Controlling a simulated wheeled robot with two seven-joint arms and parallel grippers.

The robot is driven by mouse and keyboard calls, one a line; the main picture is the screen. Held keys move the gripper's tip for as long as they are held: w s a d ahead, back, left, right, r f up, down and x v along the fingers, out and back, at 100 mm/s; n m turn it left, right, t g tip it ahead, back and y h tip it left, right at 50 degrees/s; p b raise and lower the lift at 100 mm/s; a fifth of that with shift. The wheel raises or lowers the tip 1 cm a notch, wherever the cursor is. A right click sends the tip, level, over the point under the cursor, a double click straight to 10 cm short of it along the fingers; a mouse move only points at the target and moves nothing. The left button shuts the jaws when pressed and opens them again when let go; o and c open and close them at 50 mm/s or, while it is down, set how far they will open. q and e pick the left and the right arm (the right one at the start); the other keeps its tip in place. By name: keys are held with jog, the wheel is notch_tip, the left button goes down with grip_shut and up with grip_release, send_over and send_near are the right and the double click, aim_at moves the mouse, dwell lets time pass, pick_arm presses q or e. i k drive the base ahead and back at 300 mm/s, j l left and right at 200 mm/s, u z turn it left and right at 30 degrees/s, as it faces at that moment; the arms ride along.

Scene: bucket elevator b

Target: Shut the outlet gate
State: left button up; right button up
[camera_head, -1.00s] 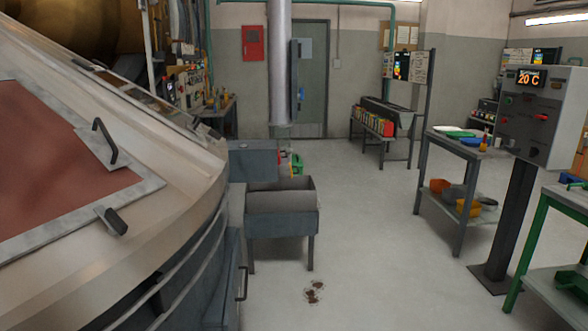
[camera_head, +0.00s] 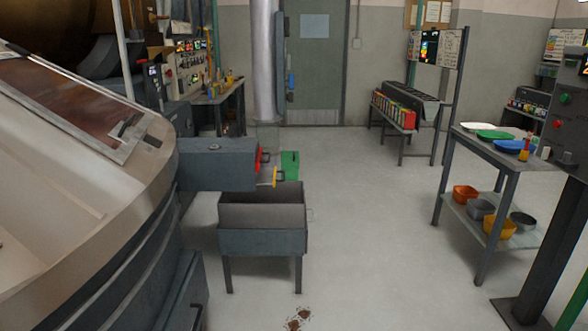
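A grey box-shaped outlet (camera_head: 217,163) sticks out from the right side of the large round machine. At its right end are a red part (camera_head: 264,160) and a yellow handle (camera_head: 274,177); a green plate (camera_head: 289,165) shows behind them. Which of these is the outlet gate, and whether it is open, I cannot tell at this size. A grey open-topped bin on legs (camera_head: 262,241) stands just below the outlet.
The large round machine (camera_head: 95,190) fills the left side. A table with coloured plates and bowls (camera_head: 490,150) and a control post (camera_head: 548,250) stand at right. A grey door (camera_head: 314,70) is at the back.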

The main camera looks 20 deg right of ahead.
aim_at(266, 175)
jog(key=i+l, duration=0.25)
jog(key=l, duration=0.15)
jog(key=i+l, duration=0.25)
jog(key=l, duration=0.2)
jog(key=i+l, duration=0.25)
jog(key=l, duration=0.15)
jog(key=i+l, duration=0.2)
jog(key=l, duration=0.25)
